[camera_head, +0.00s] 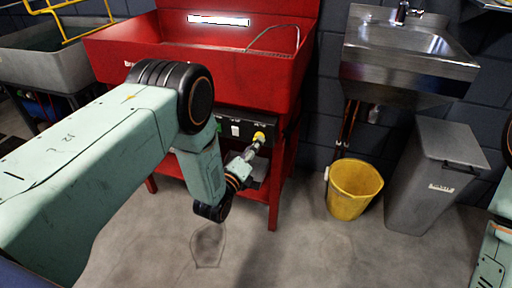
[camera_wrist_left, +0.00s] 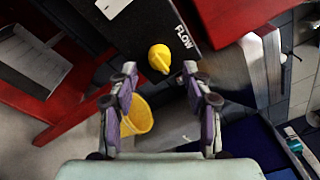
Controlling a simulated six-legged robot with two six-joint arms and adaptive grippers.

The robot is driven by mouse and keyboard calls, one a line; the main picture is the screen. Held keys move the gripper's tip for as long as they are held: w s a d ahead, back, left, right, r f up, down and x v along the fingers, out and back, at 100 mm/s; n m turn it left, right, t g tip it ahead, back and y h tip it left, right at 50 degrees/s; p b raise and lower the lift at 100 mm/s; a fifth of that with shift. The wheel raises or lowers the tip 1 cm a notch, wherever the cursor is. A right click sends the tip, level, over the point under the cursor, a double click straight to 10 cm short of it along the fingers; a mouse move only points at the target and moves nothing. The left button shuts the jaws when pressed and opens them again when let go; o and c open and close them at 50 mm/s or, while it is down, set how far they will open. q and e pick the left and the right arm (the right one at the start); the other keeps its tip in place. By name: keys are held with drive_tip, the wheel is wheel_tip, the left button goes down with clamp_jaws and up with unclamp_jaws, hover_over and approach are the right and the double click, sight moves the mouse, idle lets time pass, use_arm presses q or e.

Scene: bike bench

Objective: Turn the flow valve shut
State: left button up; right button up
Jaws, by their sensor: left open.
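The flow valve is a yellow knob (camera_wrist_left: 160,58) with a raised grip on a black panel (camera_wrist_left: 140,22) marked FLOW. In the head view the knob (camera_head: 259,136) is at the right end of the panel (camera_head: 226,128) under the red basin. My left gripper (camera_head: 256,146) is just in front of it. In the left wrist view my left gripper (camera_wrist_left: 160,71) is open, one finger to each side of the knob, with gaps on both sides. I cannot tell whether the fingertips reach past its face. My right gripper is out of view.
The red basin stand (camera_head: 200,45) rises above and around the panel. A yellow bucket (camera_head: 354,190), a grey bin (camera_head: 432,180) and a steel sink (camera_head: 405,55) are to the right. The concrete floor in front of the stand is clear.

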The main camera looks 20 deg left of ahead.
use_arm(q)
drive_tip(key=shift+w+d+b, duration=0.2)
drive_tip(key=shift+w+b, duration=0.1)
drive_tip(key=shift+w, duration=0.95)
clamp_jaws()
